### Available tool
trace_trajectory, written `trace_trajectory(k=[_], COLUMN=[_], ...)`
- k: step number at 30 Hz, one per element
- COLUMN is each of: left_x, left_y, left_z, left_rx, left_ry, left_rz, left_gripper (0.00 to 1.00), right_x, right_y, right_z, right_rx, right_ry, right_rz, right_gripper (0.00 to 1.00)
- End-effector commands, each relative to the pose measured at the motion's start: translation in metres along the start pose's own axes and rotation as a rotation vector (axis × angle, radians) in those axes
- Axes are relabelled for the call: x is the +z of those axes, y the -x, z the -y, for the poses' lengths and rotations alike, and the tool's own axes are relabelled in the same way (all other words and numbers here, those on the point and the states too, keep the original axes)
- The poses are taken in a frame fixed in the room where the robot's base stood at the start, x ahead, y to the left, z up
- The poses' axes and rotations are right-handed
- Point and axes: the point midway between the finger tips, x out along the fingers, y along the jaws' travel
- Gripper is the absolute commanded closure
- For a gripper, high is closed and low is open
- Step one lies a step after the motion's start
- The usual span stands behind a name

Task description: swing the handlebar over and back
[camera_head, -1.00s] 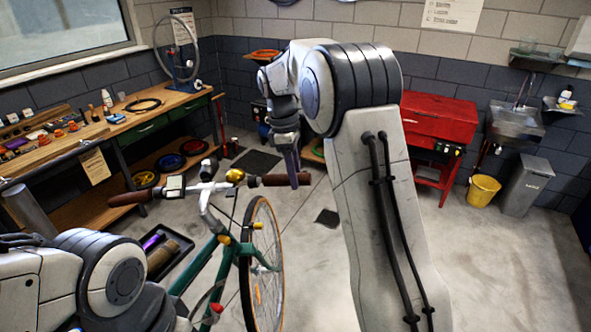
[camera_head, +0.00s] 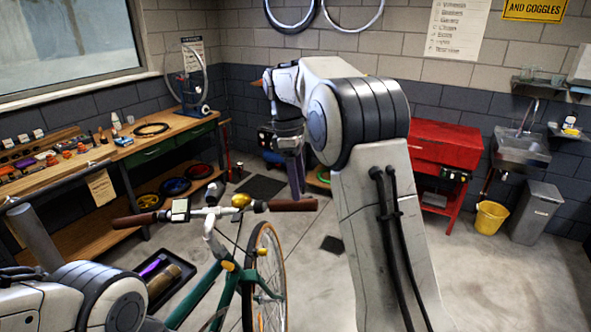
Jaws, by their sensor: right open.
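The handlebar (camera_head: 222,211) of the green bicycle runs across the lower middle of the view. Its left brown grip (camera_head: 136,220) and right brown grip (camera_head: 293,205) both show. My right gripper (camera_head: 297,188) points down at the right grip, with its fingertips at the grip's upper edge in the picture. It is open and holds nothing; I cannot tell whether it touches the grip. My left arm shows at the lower left, but its gripper is out of view. The front wheel (camera_head: 281,270) stands below the handlebar, pointing away from me.
A workbench (camera_head: 170,138) with tools stands along the left wall. A black tray (camera_head: 188,277) lies on the floor left of the bicycle. A red cabinet (camera_head: 447,145), a yellow bucket (camera_head: 490,217) and a grey bin (camera_head: 537,213) stand at the right.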

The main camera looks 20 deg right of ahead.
Motion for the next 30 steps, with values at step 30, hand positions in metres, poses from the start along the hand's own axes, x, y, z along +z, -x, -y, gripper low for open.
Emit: trace_trajectory(k=[30], left_x=[0.000], left_y=[-0.004], left_z=[0.000], left_rx=[0.000], left_ry=[0.000], left_rz=[0.000], left_gripper=[0.50], right_x=[-0.005], right_y=[0.053], right_z=[0.004], right_rx=[0.001], right_ry=[0.001], right_rz=[-0.003], right_gripper=[0.31])
